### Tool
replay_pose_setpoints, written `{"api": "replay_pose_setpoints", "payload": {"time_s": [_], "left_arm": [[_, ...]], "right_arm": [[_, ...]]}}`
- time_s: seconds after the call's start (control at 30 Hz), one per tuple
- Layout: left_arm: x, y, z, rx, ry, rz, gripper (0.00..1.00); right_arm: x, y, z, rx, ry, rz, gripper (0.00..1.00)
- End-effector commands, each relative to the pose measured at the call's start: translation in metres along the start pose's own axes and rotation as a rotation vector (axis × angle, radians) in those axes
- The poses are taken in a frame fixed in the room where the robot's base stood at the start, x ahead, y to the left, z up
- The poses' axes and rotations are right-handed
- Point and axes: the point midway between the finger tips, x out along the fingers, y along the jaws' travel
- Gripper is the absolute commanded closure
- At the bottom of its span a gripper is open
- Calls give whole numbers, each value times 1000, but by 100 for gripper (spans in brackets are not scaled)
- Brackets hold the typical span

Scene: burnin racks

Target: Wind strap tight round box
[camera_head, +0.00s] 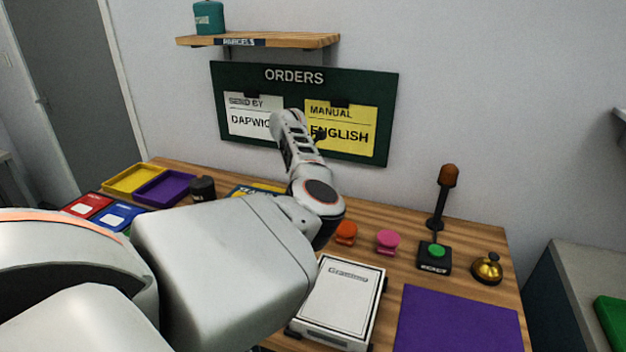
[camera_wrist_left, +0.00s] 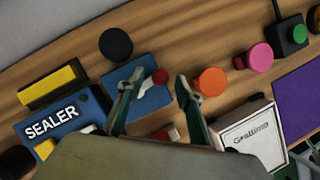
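A white box-like unit with a printed name on top (camera_head: 345,298) lies on the bench beside my left arm; it also shows in the left wrist view (camera_wrist_left: 250,138). I cannot make out a strap round it. My left gripper (camera_wrist_left: 160,82) is open and empty in the wrist view. In the head view my left arm hides the fingers and the knob. My right gripper is not identifiable.
A sealer (camera_wrist_left: 55,125) stands left of the blue plate. Orange (camera_head: 346,232) and pink (camera_head: 387,241) knobs, a green button box (camera_head: 434,258) and a brass bell (camera_head: 487,268) stand behind. A purple mat (camera_head: 458,322) lies clear at right. An unclear pale structure fills the wrist view's lower-right corner.

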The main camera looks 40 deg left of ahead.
Motion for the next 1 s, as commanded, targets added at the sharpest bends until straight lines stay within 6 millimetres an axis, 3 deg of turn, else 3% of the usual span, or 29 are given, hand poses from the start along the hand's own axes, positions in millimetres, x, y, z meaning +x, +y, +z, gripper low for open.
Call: {"api": "replay_pose_setpoints", "payload": {"time_s": [0.3,0.5,1.0], "left_arm": [[-66,0,1,-1,-4,3,64],[-94,0,1,0,-3,1,64],[-104,-1,0,1,-1,0,64]], "right_arm": [[0,-1,-1,2,2,-1,60],[0,-1,-1,3,2,-1,60],[0,-1,-1,3,3,-1,60]]}}
